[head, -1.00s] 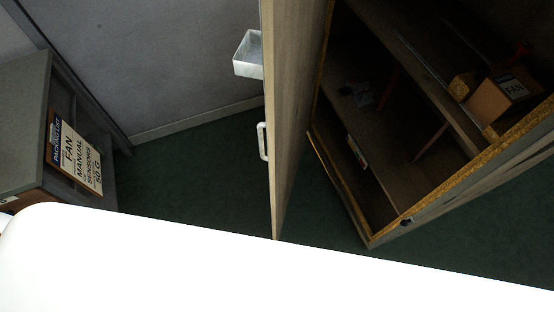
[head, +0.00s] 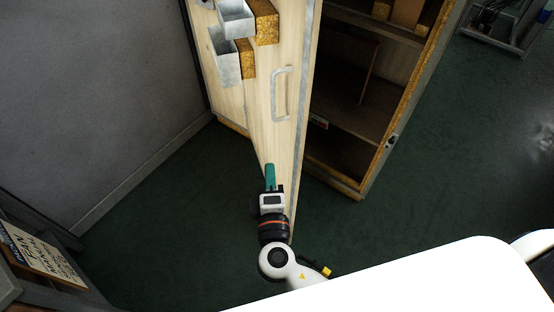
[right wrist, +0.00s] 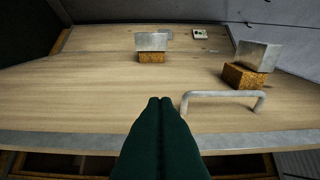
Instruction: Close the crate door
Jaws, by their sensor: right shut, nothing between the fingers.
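The crate door (head: 262,120) is pale wood and stands swung open to the left of the crate opening. It carries a grey bar handle (head: 281,94) and metal brackets (head: 236,20) on wooden blocks. The crate (head: 357,189) is dark inside with a shelf. My right gripper (head: 270,168) is shut and empty, its green fingers in front of the lower part of the door's outer face, below the handle. In the right wrist view the shut fingertips (right wrist: 160,100) are over the door face, left of the handle (right wrist: 222,95). I cannot tell whether they touch it. My left gripper is not in view.
A grey wall (head: 90,90) rises at the left. A packing-list sign (head: 40,250) leans at lower left. Dark green floor (head: 440,170) is clear right of the crate. A grey metal frame (head: 505,25) stands at top right.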

